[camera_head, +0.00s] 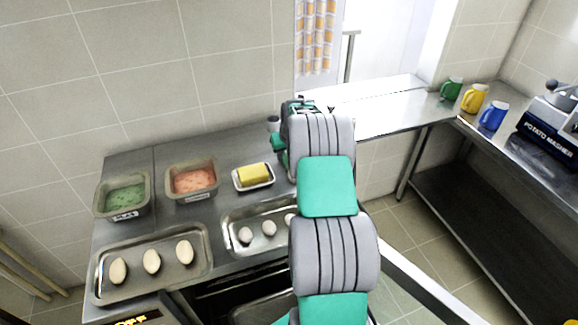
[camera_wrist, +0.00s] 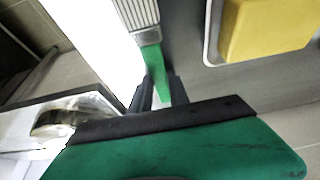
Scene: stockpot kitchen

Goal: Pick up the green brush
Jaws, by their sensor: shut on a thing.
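The green brush (camera_wrist: 152,62) shows in the wrist view, with a green handle and a pale, ribbed head above it. The dark fingers of my gripper (camera_wrist: 159,90) stand on either side of the handle and are shut on it. The lower end of the brush is hidden by my gripper's body. In the head view my arm reaches to the back of the metal counter and covers most of my gripper, so I cannot clearly make out the brush there. I cannot tell whether the brush touches the counter.
A butter block (camera_head: 254,173) on a white dish lies left of my arm. Green (camera_head: 124,197) and red (camera_head: 193,180) food tubs and egg trays (camera_head: 203,263) fill the left counter. Several mugs (camera_head: 473,98) and a potato masher (camera_head: 552,120) stand on the right counter. The back corner (camera_head: 375,117) is clear.

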